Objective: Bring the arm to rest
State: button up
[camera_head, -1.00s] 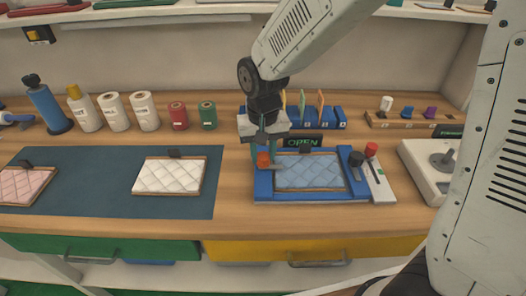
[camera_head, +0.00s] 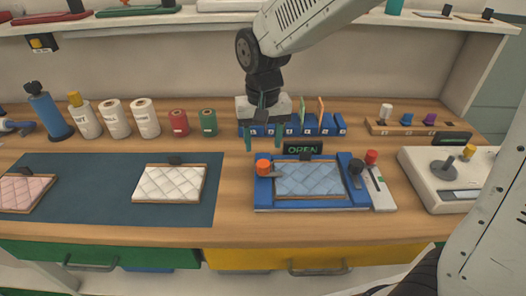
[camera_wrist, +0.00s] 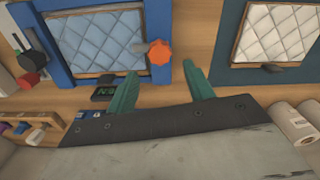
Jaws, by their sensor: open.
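My gripper (camera_head: 264,136) is open and empty, with its two green fingers apart. It hangs above the back edge of the blue fixture (camera_head: 262,196), clear of it. A blue quilted mattress (camera_head: 308,179) in a wooden frame lies in the fixture. An orange knob (camera_head: 263,168) sits at the fixture's left side, and a sign (camera_head: 303,149) behind it reads OPEN. In the wrist view the fingers (camera_wrist: 160,84) point toward the bench, near the orange knob (camera_wrist: 159,53), with the blue mattress (camera_wrist: 98,45) at upper left.
A white quilted mattress (camera_head: 170,184) and a pink one (camera_head: 24,191) lie on the dark mat (camera_head: 104,205). Bottles and spools (camera_head: 145,118) stand along the back left. A blue rack (camera_head: 328,124) stands behind the fixture. A joystick box (camera_head: 440,178) is at right.

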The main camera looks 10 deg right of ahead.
jog(key=shift+r, duration=0.7)
jog(key=s+d+r, duration=0.3)
jog(key=s+d, duration=0.5)
jog(key=s, duration=0.3)
jog(key=s+d+r+t, duration=0.1)
jog(key=s+d+r, duration=0.3)
jog(key=s+d, duration=0.4)
jog(key=shift+s+d, duration=0.15)
jog(key=shift+s, duration=1.3)
